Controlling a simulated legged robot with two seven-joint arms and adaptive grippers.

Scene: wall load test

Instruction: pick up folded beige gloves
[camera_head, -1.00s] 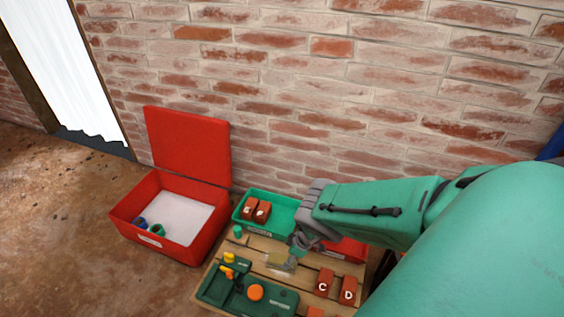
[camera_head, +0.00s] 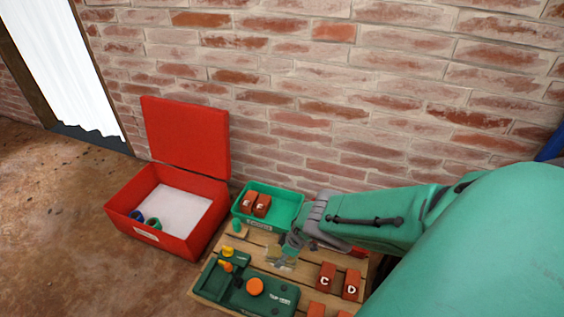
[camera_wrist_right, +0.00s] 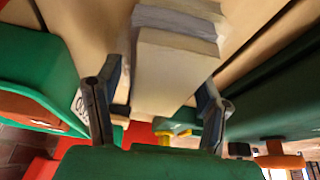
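The folded beige gloves (camera_head: 281,262) lie on the wooden table, partly hidden by my right gripper in the head view. In the right wrist view, the gloves (camera_wrist_right: 175,65) look like a pale, layered block. My right gripper (camera_head: 291,246) is low over them, pointing down. In the right wrist view, the right gripper (camera_wrist_right: 158,88) has its two dark fingers apart, one on each side of the near end of the gloves. A gap shows beside the left-hand finger; I cannot tell whether the other finger touches. My left gripper is not in view.
A green tool board (camera_head: 275,298) with an orange knob lies in front. Lettered brown blocks (camera_head: 326,277) stand to the right. An open red box (camera_head: 185,241) is at left, against the brick wall.

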